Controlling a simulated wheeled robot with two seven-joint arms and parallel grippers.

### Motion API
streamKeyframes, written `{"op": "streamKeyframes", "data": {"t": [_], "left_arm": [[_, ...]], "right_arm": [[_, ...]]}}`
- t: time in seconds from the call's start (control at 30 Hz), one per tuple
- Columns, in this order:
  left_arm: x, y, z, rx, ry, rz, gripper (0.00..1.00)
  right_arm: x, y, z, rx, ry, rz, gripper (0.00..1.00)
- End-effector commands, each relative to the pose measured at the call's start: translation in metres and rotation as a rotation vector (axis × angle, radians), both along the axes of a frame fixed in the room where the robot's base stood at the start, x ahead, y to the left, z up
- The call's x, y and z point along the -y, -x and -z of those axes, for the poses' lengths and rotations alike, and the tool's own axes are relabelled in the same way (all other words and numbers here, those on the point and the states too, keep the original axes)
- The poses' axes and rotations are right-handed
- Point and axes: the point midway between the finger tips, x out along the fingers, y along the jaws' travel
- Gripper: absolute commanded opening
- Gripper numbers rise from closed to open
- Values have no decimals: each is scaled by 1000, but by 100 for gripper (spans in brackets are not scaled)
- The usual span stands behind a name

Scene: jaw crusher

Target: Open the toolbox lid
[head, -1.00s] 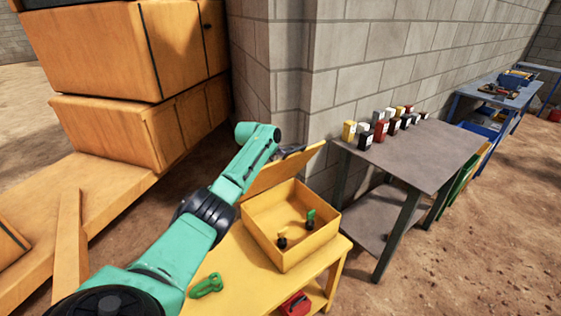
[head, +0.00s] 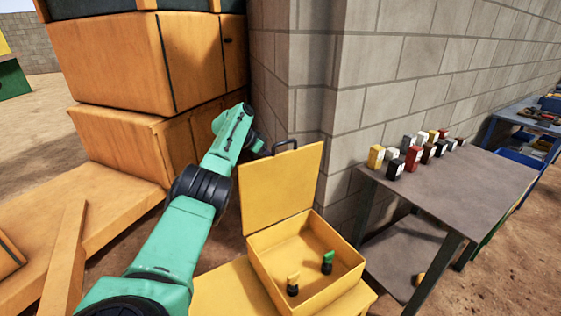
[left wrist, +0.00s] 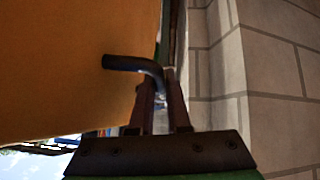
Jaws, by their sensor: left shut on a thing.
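The toolbox (head: 318,291) is a yellow open box on a yellow bench. Its lid (head: 280,190) stands raised at the back edge, with its flat inner face toward me. A dark bent handle (head: 285,143) sits at the lid's top edge; it also shows in the left wrist view (left wrist: 128,62). My left gripper (head: 262,150) is at this handle, behind the lid's upper left corner. In the left wrist view its fingers (left wrist: 161,108) are shut around the handle's end. In the head view the fingers are mostly hidden. My right gripper is not in view.
A green-and-black item (head: 327,262) and a yellow-and-black item (head: 292,284) stand inside the box. A block wall (head: 305,110) rises close behind the lid. Orange cabinets (head: 130,145) stand left. A grey table (head: 450,185) with several small boxes is right.

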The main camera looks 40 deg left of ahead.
Motion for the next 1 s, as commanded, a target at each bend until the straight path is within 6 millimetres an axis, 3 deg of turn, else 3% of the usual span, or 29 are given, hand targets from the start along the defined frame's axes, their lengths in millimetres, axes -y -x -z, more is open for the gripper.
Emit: {"op": "streamKeyframes", "data": {"t": [0.47,0.5,0.53,0.57,1.0], "left_arm": [[-1,3,3,-10,4,0,0],[-1,3,3,-10,4,0,30],[-1,3,3,-10,4,0,42],[-1,3,3,-9,3,0,45],[-1,2,1,-4,4,0,45]], "right_arm": [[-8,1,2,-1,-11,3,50],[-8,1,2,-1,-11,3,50],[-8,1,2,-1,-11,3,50],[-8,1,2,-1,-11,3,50],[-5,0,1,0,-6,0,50]]}}
